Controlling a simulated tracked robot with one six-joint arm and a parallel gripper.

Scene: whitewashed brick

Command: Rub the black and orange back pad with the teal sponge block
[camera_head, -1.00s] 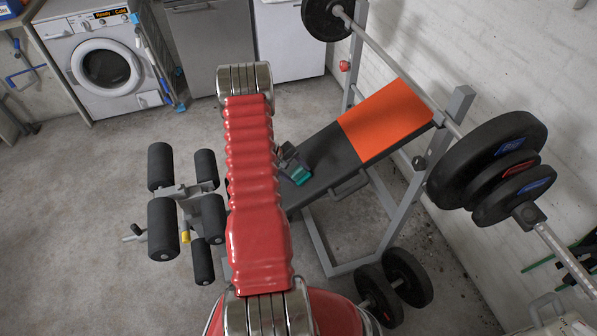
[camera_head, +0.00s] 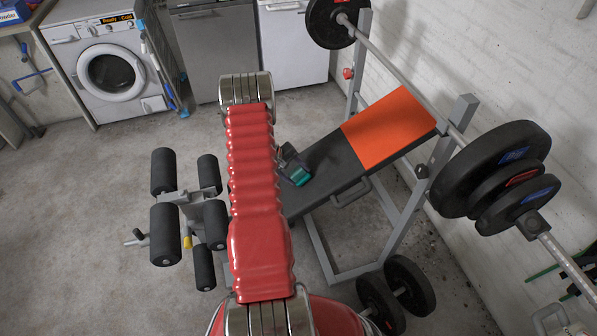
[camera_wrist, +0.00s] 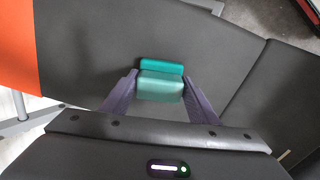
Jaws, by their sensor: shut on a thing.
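The back pad (camera_head: 333,160) of the weight bench slopes up to the right, black below with an orange upper end (camera_head: 388,127). It also shows in the wrist view (camera_wrist: 85,50), orange at the left edge. My gripper (camera_wrist: 159,88) is shut on the teal sponge block (camera_wrist: 160,82), with one finger on each side. The block also shows in the head view (camera_head: 300,176), over the lower black part of the pad. I cannot tell whether it touches the pad. My arm hides part of the bench in the head view.
A loaded barbell (camera_head: 500,178) rests on the rack at the upper end of the pad. Foam leg rollers (camera_head: 165,232) stand left of my arm. Dumbbell-like weights (camera_head: 410,285) lie on the floor at the right. The floor at the left is clear.

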